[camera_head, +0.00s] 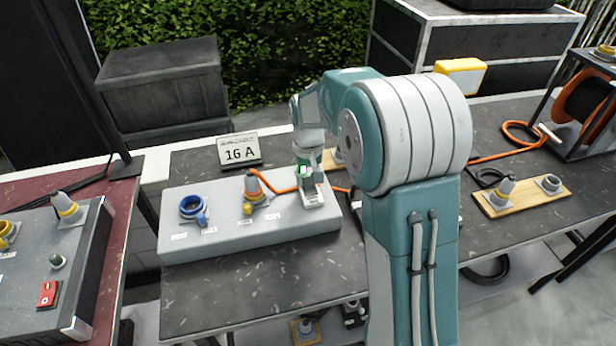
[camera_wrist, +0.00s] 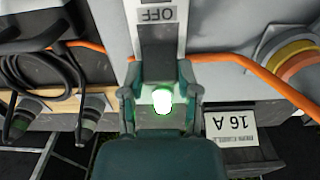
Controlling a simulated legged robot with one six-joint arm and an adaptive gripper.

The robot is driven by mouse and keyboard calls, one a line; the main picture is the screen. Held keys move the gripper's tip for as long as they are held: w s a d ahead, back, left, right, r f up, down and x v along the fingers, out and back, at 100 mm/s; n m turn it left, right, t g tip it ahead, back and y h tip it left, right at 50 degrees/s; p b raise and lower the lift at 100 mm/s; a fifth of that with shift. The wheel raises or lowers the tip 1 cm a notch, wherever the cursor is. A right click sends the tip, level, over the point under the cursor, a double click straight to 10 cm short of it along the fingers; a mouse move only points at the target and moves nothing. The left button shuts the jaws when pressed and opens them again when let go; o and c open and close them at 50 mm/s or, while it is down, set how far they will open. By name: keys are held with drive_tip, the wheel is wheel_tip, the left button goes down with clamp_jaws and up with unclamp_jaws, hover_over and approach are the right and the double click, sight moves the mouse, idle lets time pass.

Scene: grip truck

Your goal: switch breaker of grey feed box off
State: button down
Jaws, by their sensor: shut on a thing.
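The grey feed box (camera_head: 225,232) lies on the dark table in the head view, with a blue socket (camera_head: 193,207) and a yellow socket holding a plug (camera_head: 254,190) on top. The breaker (camera_head: 314,197) is a pale unit at its right end, partly covered by my gripper (camera_head: 308,172). In the wrist view, my gripper (camera_wrist: 158,82) is closed around the dark breaker handle (camera_wrist: 158,68). An OFF label (camera_wrist: 156,15) shows beyond the handle. A green light (camera_wrist: 162,101) glows between the fingers. The handle's exact position is partly hidden.
An orange cable (camera_head: 283,190) runs from the yellow plug past the breaker. A 16 A sign (camera_head: 239,150) stands behind the box. A wooden board with connectors (camera_head: 520,196) lies right, beside an orange cable reel (camera_head: 585,100).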

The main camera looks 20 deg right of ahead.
sight(309, 188)
drive_tip(key=shift+s, duration=0.15)
drive_tip(key=shift+s+t, duration=0.45)
drive_tip(key=shift+t, duration=0.75)
drive_tip(key=t, duration=0.1)
drive_tip(key=s+t, duration=0.1)
drive_tip(key=t, duration=0.1)
drive_tip(key=shift+s+t, duration=0.15)
drive_tip(key=shift+t, duration=0.15)
drive_tip(key=shift+s+f+t, duration=0.2)
drive_tip(key=shift+s+t, duration=0.2)
drive_tip(key=shift+t, duration=0.8)
drive_tip(key=shift+s+f+t, duration=0.2)
drive_tip(key=shift+s+t, duration=0.2)
drive_tip(key=shift+t, duration=0.8)
drive_tip(key=shift+f, duration=0.1)
drive_tip(key=shift+c, duration=1.8)
unclamp_jaws()
drive_tip(key=shift+o, duration=0.2)
drive_tip(key=shift+w+r, duration=0.1)
drive_tip(key=shift+r, duration=0.15)
